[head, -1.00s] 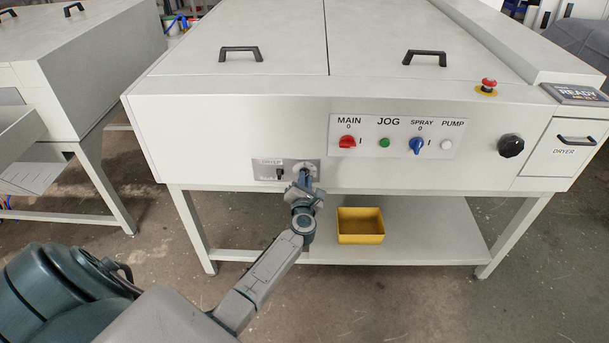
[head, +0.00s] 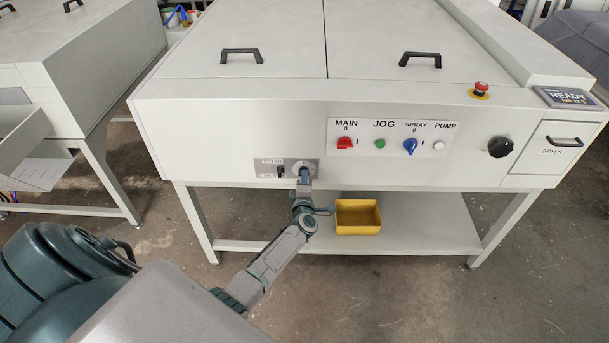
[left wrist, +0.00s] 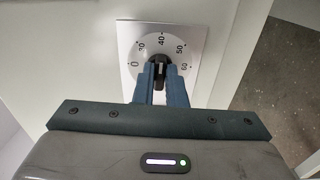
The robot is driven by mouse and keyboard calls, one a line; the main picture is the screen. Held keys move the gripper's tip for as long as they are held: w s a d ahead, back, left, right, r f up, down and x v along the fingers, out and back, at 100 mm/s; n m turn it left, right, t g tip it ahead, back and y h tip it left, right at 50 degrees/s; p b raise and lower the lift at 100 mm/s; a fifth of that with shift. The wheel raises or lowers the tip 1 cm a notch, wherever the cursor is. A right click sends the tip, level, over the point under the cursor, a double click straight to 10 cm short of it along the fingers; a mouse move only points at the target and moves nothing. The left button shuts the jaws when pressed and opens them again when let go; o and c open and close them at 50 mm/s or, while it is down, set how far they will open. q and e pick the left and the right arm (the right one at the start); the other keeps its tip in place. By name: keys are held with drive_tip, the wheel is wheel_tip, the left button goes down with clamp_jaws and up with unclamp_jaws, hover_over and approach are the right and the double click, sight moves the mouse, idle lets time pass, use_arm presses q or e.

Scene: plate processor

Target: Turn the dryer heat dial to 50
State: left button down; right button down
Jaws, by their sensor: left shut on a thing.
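The dryer heat dial is a black knob (left wrist: 159,58) on a round grey scale (left wrist: 181,49) with numbers up to 60, including 30, 40 and 50. My left gripper (left wrist: 160,76) is shut on the knob, one blue-grey finger on each side. The fingers hide its lower part, and I cannot tell exactly which number it points to. In the head view the left gripper (head: 304,176) reaches up to the dryer panel (head: 263,168) at the lower left of the machine front and covers most of the dial. My right gripper is not in view.
The main control panel (head: 366,146) is up to the right. A yellow bin (head: 358,217) stands on the lower shelf (head: 430,236), close to the right of my left wrist.

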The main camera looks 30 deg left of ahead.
use_arm(q)
drive_tip(key=shift+f+m+p, duration=0.15)
drive_tip(key=shift+m+p, duration=1.85)
drive_tip(key=shift+m, duration=2.2)
drive_tip(key=c, duration=1.5)
unclamp_jaws()
drive_tip(key=shift+s, duration=0.1)
drive_tip(key=v, duration=1)
drive_tip(key=shift+s+d, duration=0.2)
drive_tip(key=shift+s, duration=0.1)
